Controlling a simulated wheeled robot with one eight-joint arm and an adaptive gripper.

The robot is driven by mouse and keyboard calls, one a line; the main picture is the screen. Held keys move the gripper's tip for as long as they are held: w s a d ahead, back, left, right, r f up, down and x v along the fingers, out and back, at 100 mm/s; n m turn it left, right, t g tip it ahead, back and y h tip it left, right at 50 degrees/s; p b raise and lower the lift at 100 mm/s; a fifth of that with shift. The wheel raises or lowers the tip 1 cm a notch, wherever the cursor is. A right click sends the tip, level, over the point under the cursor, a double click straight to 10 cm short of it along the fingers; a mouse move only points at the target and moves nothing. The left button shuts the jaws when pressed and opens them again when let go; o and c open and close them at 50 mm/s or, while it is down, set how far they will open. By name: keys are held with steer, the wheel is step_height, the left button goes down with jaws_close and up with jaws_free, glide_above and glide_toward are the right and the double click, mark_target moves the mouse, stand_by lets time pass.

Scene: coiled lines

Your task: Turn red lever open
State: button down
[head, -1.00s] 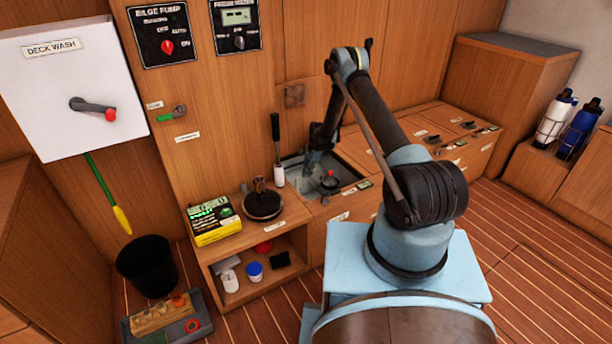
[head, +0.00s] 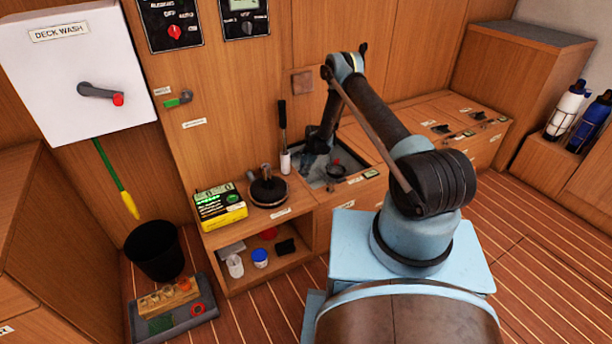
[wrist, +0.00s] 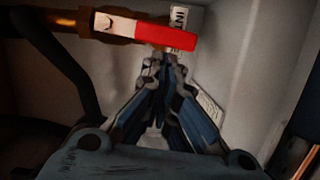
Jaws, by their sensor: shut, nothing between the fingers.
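The red lever (wrist: 152,32) is in the wrist view, a flat red handle with a pale left end holding a bolt. It lies nearly level, tilted slightly down to the right, along a brass-coloured pipe (wrist: 60,19). My gripper (wrist: 161,62) is shut and empty, its fingertips just below the lever's right half in the picture. I cannot tell whether they touch it. I cannot make out the lever for certain there.
A dark round fitting with a red top (head: 336,162) sits in the recess, right of my gripper. A black-handled pump lever (head: 284,135) stands at the recess's left edge. A dark hose (wrist: 72,60) curves left in the wrist view. Pale walls close in the recess.

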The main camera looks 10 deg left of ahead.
steer(key=shift+s+a, duration=0.3)
steer(key=shift+a, duration=0.6)
